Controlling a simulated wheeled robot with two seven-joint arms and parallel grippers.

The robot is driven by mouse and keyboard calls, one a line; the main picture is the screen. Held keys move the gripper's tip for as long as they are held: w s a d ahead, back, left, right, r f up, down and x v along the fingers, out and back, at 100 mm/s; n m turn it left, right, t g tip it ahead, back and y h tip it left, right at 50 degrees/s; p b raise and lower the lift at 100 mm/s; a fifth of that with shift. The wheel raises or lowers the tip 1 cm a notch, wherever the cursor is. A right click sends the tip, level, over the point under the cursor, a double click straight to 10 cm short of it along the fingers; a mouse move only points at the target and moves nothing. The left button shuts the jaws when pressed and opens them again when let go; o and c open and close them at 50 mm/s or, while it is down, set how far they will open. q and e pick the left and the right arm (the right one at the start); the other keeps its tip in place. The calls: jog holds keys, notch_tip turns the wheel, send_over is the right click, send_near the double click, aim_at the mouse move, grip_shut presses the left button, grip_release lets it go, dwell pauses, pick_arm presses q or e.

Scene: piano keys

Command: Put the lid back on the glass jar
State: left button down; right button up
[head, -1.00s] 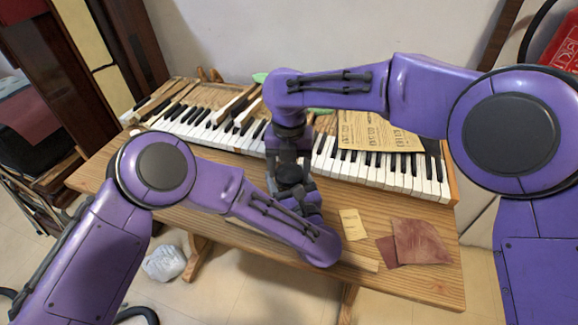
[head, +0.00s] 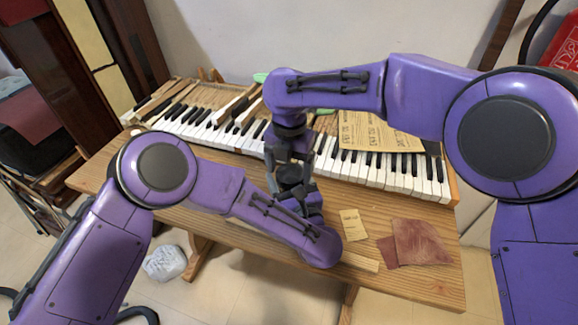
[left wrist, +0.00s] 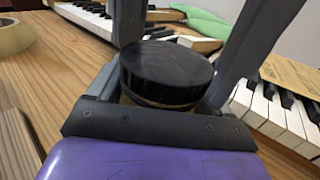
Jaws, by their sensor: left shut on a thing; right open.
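The round black lid (head: 289,173) is at the middle front of the table, between my two grippers. It also shows in the left wrist view (left wrist: 166,72), with a thin gold-coloured rim under it. My right gripper (head: 290,160) comes down from above and is open, its fingers on either side of the lid. My left gripper (head: 297,192) is low in front and shut, below the lid. The glass jar is almost wholly hidden under the lid and behind the left gripper, so I cannot see how the lid sits on it.
The piano keyboard (head: 387,178) runs along the back of the table. A printed sheet (head: 368,132) lies on it. A small yellow card (head: 353,225) and reddish sandpaper pieces (head: 421,242) lie at the right front. A tape roll (left wrist: 14,37) shows in the left wrist view.

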jog(key=shift+d, duration=0.15)
notch_tip(320, 180, up, 4)
jog(key=shift+r, duration=0.25)
jog(key=shift+c, duration=0.4)
jog(key=shift+s+a+n+g+y, duration=0.2)
jog(key=shift+a+n+y, duration=0.15)
jog(key=shift+a, duration=0.15)
jog(key=shift+s+a+n+g+y, duration=0.25)
jog(key=shift+a+n, duration=0.1)
jog(key=shift+a, duration=0.15)
jog(key=r+n, duration=0.1)
jog(key=n, duration=0.1)
jog(key=d+r+n, duration=0.1)
jog(key=n, duration=0.2)
jog(key=r+n+t+h, duration=0.1)
jog(key=n, duration=0.1)
jog(key=shift+w+d+r, duration=0.2)
jog(key=shift+w+r, duration=0.05)
jog(key=shift+w, duration=0.15)
jog(key=shift+d+n, duration=0.1)
jog(key=shift+n, duration=0.6)
jog(key=shift+f, duration=0.1)
